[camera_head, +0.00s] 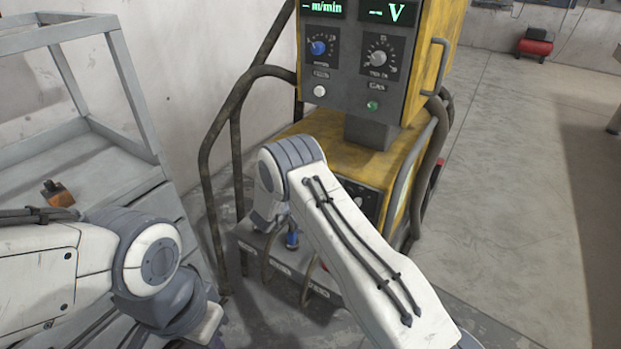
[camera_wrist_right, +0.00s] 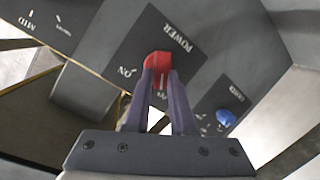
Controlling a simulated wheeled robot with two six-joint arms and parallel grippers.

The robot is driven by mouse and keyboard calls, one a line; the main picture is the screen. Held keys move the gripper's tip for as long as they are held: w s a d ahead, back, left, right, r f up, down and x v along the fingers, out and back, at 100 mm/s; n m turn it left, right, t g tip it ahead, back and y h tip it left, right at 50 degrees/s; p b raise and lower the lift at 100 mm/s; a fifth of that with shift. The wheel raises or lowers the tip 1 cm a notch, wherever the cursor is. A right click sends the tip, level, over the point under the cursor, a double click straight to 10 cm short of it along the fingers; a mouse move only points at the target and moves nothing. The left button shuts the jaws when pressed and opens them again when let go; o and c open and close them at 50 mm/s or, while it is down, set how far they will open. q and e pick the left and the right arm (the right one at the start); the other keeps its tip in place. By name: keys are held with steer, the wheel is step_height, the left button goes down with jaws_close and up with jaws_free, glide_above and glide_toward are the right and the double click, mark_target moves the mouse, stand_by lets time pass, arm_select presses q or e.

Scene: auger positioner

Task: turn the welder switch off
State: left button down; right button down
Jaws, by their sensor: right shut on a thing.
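The welder (camera_head: 433,45) is a yellow and dark grey cabinet with knobs and green readouts in the head view. In the right wrist view its dark panel, marked POWER (camera_wrist_right: 180,36), carries a red switch (camera_wrist_right: 157,58). An ON mark is at the left of the switch, and another label is partly hidden by my fingers. My right gripper (camera_wrist_right: 161,76) is shut on the red switch. In the head view my right forearm hides this gripper and the switch. My left arm is at the lower left, and its fingers are out of view.
A blue knob (camera_wrist_right: 226,118) sits close to the right fingers. Dark tube rails (camera_head: 210,170) stand left of the welder. A grey frame table (camera_head: 95,165) with a small orange-brown block (camera_head: 57,193) is at the left. Open floor lies at the right.

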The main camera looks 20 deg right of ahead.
steer(key=shift+w+a+n+g+p, duration=0.1)
steer(key=shift+n+g+p, duration=0.2)
steer(key=shift+n+p, duration=0.4)
steer(key=shift+n, duration=0.3)
steer(key=c, duration=0.8)
jaws_free()
steer(key=shift+o, duration=0.2)
steer(key=shift+a, duration=0.1)
steer(key=p+v, duration=0.1)
steer(key=v, duration=0.9)
steer(key=shift+a, duration=0.15)
steer(key=shift+f, duration=0.1)
